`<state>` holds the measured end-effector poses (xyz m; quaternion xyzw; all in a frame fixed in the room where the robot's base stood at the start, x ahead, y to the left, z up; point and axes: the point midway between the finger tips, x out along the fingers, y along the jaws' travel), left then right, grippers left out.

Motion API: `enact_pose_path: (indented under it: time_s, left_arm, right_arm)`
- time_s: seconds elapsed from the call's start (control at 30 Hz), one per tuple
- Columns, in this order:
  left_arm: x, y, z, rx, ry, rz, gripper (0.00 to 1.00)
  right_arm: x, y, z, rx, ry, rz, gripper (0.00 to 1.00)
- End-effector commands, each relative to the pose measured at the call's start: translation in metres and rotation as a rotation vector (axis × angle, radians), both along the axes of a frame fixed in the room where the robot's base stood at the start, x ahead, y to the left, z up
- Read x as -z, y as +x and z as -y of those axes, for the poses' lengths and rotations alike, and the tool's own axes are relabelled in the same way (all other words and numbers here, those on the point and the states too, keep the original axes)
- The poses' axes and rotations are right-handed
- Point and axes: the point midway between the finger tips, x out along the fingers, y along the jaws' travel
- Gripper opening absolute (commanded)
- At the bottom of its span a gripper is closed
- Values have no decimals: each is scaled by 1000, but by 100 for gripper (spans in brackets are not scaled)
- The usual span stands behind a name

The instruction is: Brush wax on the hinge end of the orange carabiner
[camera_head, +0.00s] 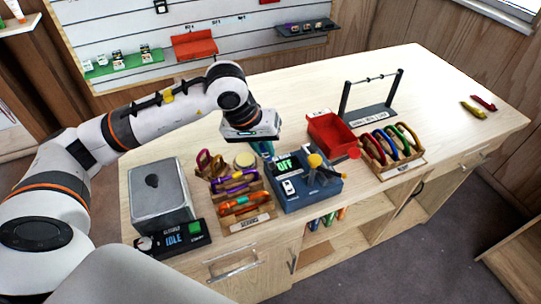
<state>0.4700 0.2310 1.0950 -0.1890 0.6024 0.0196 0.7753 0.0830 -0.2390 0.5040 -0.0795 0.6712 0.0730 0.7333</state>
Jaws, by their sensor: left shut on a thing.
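The orange carabiner (240,203) lies in the front of a small wooden rack (262,215), below a purple one (233,180). A round pale-yellow tin (244,160), perhaps the wax, stands just behind the rack. My left gripper (262,142) points down behind the blue device, to the right of the tin. It is shut on a teal thing (267,151), which shows only in part below it; I cannot tell whether this is a brush. The carabiner's hinge end is too small to make out. My right gripper is not in view.
A grey metal box (160,192) and a black unit reading IDLE (182,238) stand left. The blue device (308,192) reads OFF. A red bin (330,133), a rack of coloured carabiners (400,158) and a dark stand (372,113) are right. The back of the table is clear.

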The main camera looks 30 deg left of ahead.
Motion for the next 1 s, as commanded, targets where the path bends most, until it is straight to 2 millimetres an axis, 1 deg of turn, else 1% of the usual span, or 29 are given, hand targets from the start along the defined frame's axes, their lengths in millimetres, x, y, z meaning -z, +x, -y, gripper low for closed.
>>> enact_pose_path:
  time_s: [0.03,0.2,0.4,0.5,0.67,1.0]
  left_arm:
    - [0,5,-9,-42,-5,-1,0]
    - [3,24,-45,-177,-22,11,0]
    - [7,38,-90,-315,-41,31,0]
    - [8,41,-102,-350,-49,40,0]
    - [16,42,-106,-361,-53,44,0]
    - [51,42,-106,-361,-53,42,0]
  right_arm:
    - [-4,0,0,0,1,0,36]
    - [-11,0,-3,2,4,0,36]
    - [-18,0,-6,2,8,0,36]
    - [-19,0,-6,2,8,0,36]
    - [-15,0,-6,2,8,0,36]
    - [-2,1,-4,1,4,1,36]
